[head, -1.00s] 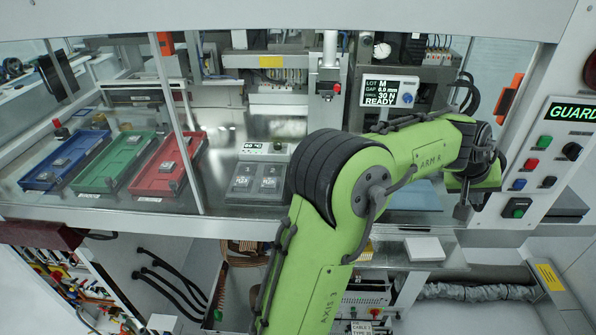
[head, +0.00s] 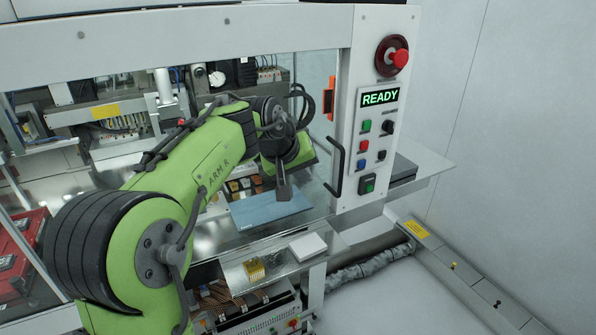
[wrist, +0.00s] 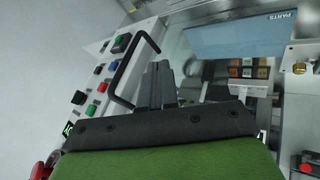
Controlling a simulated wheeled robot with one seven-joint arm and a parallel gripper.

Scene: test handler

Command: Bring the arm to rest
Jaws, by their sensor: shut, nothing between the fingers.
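My green arm (head: 160,205) reaches from the lower left toward the bench in the head view. My gripper (head: 284,192) points down above the right end of the blue mat (head: 262,212), just left of the control panel. Its fingers are dark and together, with nothing seen between them. In the wrist view the closed fingers (wrist: 160,80) show at the middle, beside the panel's black handle (wrist: 122,70). Whether the fingertips touch the mat cannot be told.
The control panel (head: 350,110) has a red emergency button (head: 398,58), a lit READY display (head: 380,97) and a protruding handle (head: 337,165). A white box (head: 307,246) lies on the ledge. A red tray (head: 18,260) stands at far left. Floor at right is mostly clear.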

